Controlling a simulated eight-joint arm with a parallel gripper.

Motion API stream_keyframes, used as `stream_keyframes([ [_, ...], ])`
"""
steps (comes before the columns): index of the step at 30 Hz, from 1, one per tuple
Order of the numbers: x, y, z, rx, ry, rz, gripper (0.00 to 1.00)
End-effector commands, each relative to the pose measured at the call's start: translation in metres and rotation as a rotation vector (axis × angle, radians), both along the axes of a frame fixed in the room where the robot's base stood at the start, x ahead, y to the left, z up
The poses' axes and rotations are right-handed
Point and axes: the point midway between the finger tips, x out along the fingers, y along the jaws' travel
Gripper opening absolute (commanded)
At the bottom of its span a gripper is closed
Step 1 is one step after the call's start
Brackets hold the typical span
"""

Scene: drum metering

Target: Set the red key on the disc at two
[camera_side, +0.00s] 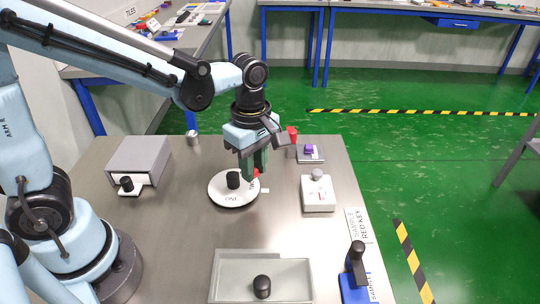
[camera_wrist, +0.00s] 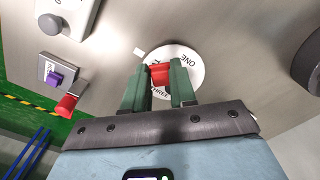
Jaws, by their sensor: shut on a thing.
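The white disc (camera_side: 222,199) lies on the steel table, with a black knob (camera_side: 233,180) standing on it. ONE reads at its front edge, and a partly covered label starting with T shows at its right. The disc also shows in the wrist view (camera_wrist: 190,57), with part of another label near the fingers. My gripper (camera_wrist: 160,80) has green fingers shut on the red key (camera_wrist: 160,74), over the disc's edge by the T label. In the side view my gripper (camera_side: 254,168) mostly hides the red key (camera_side: 256,172). I cannot tell whether the key touches the disc.
A small white mark (camera_side: 265,190) sits beside the disc. Behind it are another red piece (camera_side: 292,132) and a purple block on a grey plate (camera_side: 311,150). A white box with a grey knob (camera_side: 318,195) stands right. A grey tray (camera_side: 230,285) is in front.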

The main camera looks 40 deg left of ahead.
Motion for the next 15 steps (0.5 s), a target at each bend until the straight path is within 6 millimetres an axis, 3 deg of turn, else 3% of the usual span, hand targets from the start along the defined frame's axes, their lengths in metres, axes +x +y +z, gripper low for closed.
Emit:
stream_keyframes([
  [6, 0.017, 0.021, -0.016, 0.000, 0.000, 0.001, 0.00],
  [11, 0.019, 0.023, -0.024, 0.000, 0.000, -0.002, 0.00],
  [15, 0.018, 0.023, -0.041, 0.000, 0.000, -0.002, 0.00],
])
